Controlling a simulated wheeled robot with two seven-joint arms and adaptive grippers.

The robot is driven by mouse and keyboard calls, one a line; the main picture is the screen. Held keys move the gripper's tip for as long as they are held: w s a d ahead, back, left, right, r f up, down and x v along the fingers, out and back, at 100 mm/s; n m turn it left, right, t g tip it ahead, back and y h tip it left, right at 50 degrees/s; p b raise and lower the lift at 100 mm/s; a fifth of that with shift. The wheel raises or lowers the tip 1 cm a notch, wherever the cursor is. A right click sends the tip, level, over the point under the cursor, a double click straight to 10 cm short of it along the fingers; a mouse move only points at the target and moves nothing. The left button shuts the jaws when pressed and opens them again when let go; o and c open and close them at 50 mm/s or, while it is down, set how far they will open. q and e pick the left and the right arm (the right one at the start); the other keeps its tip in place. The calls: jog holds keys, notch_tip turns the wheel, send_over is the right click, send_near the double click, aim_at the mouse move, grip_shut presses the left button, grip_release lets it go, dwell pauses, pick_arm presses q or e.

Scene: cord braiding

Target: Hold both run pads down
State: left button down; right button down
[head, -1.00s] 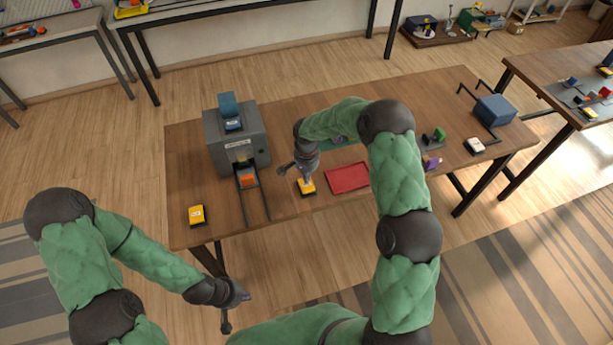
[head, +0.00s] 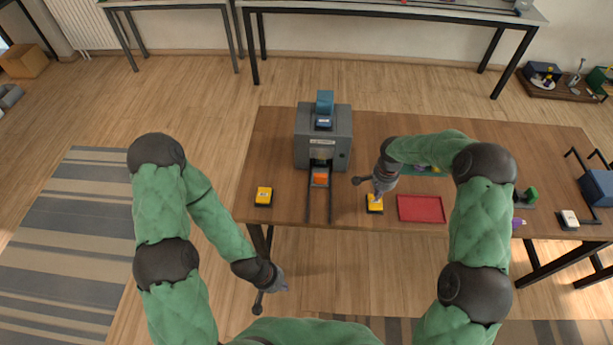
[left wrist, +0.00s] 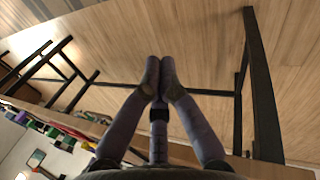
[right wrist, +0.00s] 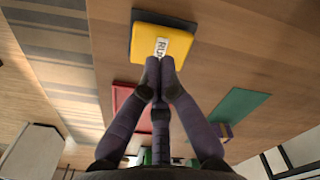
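The left yellow run pad (head: 263,196) lies near the table's front left corner with nothing on it. The right yellow run pad (head: 375,203) lies between the machine's rails and the red tray. My right gripper (head: 377,194) is over the right pad, fingers shut. In the right wrist view its fingertips (right wrist: 160,66) overlap the lower edge of the pad's "RUN" label (right wrist: 163,44); I cannot tell whether they touch. My left gripper (head: 272,288) is off the table's front edge, well short of the left pad. In the left wrist view its fingers (left wrist: 159,75) are shut and empty.
The wooden table (head: 430,132) carries a grey machine (head: 338,147) with an orange block (head: 320,176) between its front rails. A red tray (head: 421,208) lies just right of the right pad. The tabletop around the left pad is clear.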

pick_arm(q)
jog(key=w+a+m+g, duration=0.2)
jog(key=w+a+m, duration=0.45)
jog(key=w, duration=0.55)
jog(key=w+a+r+m+y, duration=0.3)
jog(key=w+a, duration=0.3)
jog(key=a, duration=0.5)
notch_tip(320, 180, up, 12)
jog(key=m+t+y, duration=0.1)
jog(key=m+t, duration=0.1)
send_over(264, 194)
jog(key=shift+a+f, duration=0.1)
jog(key=shift+f, duration=3.3)
jog(key=shift+f, duration=0.95)
pick_arm(e)
jog(key=shift+f, duration=0.8)
